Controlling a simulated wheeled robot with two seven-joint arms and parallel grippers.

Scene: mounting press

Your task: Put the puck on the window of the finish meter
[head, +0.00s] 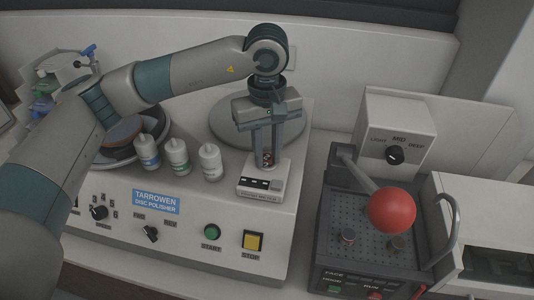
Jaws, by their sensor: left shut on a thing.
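My left gripper (266,161) points down over the finish meter (258,194), a small light box with a dark display on the front of the disc polisher. The gripper is shut on the puck (267,158), a small dark, speckled piece between the fingertips. The puck is at the back part of the meter's top; I cannot tell whether it touches the meter. The meter's window is hidden by the puck and fingers. My right gripper is not in view.
Several small bottles (179,157) stand left of the meter on the polisher (124,208). A grey round plate (222,125) lies behind the gripper. To the right is a press with a red ball lever (391,211) and a light/mid/deep dial box (396,135).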

